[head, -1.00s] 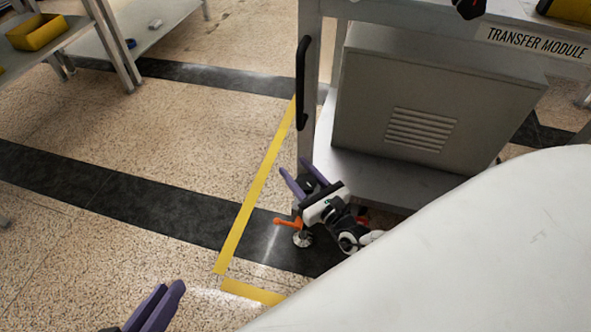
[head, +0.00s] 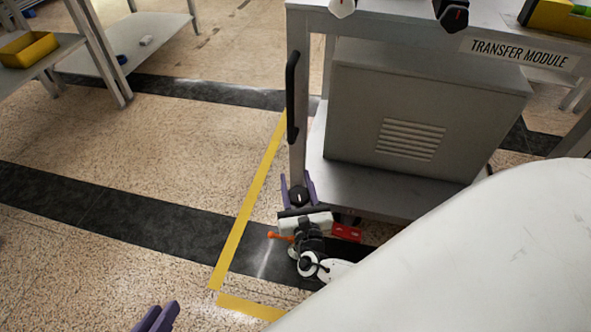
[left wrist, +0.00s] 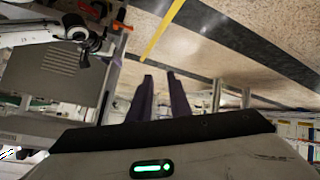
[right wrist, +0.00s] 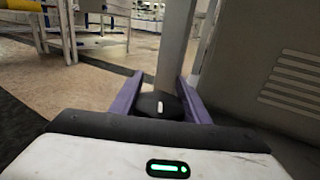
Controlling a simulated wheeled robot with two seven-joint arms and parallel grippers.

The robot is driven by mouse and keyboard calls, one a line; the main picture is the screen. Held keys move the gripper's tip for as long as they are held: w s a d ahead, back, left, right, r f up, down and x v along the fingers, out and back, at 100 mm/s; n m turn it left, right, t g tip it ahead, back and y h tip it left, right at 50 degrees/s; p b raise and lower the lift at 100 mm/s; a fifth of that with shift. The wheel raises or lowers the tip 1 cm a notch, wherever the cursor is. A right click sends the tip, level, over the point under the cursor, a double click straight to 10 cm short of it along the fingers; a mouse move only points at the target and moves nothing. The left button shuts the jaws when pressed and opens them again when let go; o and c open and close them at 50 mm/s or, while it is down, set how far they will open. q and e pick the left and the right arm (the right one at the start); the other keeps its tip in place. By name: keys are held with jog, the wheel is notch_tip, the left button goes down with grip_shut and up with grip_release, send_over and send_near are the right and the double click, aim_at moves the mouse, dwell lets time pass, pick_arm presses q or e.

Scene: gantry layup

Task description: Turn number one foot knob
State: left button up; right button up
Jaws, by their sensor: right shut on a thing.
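A round black knob (head: 299,197) with a white mark sits low at the front leg of the transfer module. It also shows in the right wrist view (right wrist: 158,105). My right gripper (head: 298,188) has one purple finger on each side of the knob and is shut on it. The palm hides the foot below. My left gripper (head: 157,317) is at the bottom edge of the head view, far from the knob. Its fingers are apart and empty in the left wrist view (left wrist: 160,97).
An orange lever (head: 281,236) sticks out left of my right gripper near the floor. A red part (head: 347,232) is to its right. The module's lower shelf (head: 390,187) and grey cabinet (head: 425,115) stand close by. The floor left of the yellow tape (head: 250,195) is clear.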

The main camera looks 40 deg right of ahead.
jog(key=o, duration=1)
jog(key=shift+o, duration=0.2)
jog(key=shift+r, duration=0.1)
pick_arm(q)
jog(key=a+f+y+p, duration=0.1)
jog(key=p, duration=0.2)
jog(key=s+a+f+g+y+p, duration=0.1)
jog(key=a+f+p, duration=0.1)
jog(key=p, duration=0.1)
jog(key=shift+s+a+f, duration=0.1)
jog(key=shift+a, duration=0.05)
pick_arm(e)
notch_tip(320, 180, up, 10)
